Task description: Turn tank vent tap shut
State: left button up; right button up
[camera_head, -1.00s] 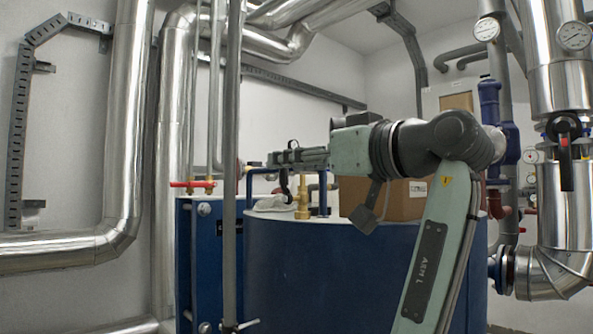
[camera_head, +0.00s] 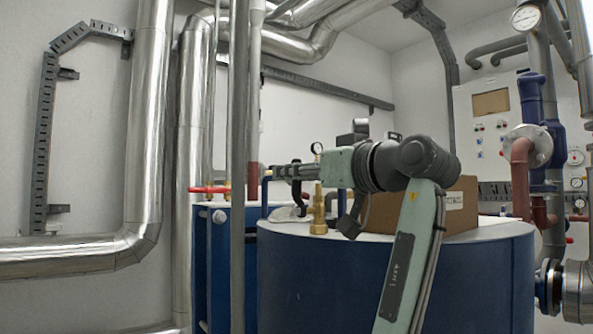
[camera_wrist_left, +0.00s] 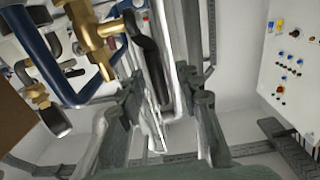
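In the left wrist view, a brass tap (camera_wrist_left: 92,32) sits on a curved blue pipe (camera_wrist_left: 45,60). Its dark lever (camera_wrist_left: 146,55) reaches toward the gap between the fingers of my left gripper (camera_wrist_left: 160,95). The fingers stand apart; I cannot tell whether they touch the lever. In the head view, my left gripper (camera_head: 280,172) is level above the top of the blue tank (camera_head: 400,270) and points left. A brass fitting (camera_head: 318,212) stands upright on the tank, just in front of the gripper. The gripper hides part of the pipework behind it. My right gripper is not in view.
A cardboard box (camera_head: 460,208) stands on the tank behind my arm. A vertical grey pipe (camera_head: 238,200) and a red handle (camera_head: 208,190) are left of the gripper. A control panel (camera_head: 487,125) hangs on the back wall. Red and blue pipes (camera_head: 521,175) are at right.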

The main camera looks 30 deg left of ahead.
pick_arm(q)
jog(key=shift+a, duration=0.2)
jog(key=shift+c, duration=0.4)
jog(key=shift+w, duration=0.1)
grip_shut()
